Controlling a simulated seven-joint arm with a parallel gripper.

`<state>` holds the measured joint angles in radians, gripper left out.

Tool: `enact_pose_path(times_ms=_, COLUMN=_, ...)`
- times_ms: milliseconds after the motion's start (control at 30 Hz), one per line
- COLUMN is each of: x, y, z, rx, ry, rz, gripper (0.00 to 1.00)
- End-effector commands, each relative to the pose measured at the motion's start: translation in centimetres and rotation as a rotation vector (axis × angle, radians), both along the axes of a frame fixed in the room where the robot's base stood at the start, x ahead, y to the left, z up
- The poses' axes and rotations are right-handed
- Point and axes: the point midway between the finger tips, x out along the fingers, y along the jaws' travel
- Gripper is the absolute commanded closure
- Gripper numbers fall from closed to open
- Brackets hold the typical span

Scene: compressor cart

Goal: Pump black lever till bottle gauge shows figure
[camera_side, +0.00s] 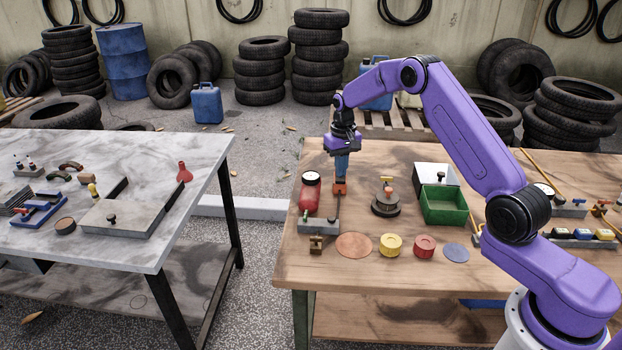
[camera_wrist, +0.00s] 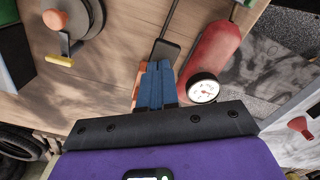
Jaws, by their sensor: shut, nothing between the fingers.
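The red bottle (camera_side: 310,198) lies on the wooden bench, with a white round gauge (camera_side: 311,178) at its far end. The gauge also shows in the wrist view (camera_wrist: 202,88); its figures are too small to read. A black lever (camera_wrist: 165,50), a thin rod with a flat dark pad, runs beside the red bottle (camera_wrist: 212,50). An orange block (camera_wrist: 139,80) is by the pad. My gripper (camera_side: 340,179), with blue fingers, points down over the lever's pad end. In the wrist view its fingers (camera_wrist: 157,65) are shut, empty, and right by the pad; contact cannot be told.
A marble-topped table (camera_side: 150,160) stands left.

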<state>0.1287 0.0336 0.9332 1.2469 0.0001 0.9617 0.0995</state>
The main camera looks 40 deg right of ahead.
Motion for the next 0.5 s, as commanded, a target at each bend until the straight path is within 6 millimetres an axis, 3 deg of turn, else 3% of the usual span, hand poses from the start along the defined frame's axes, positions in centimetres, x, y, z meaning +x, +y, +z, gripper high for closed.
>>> enact_pose_path(times_ms=500, x=-0.1, y=0.0, z=-3.2, rx=0.001, ry=0.002, rz=0.000, gripper=1.00)
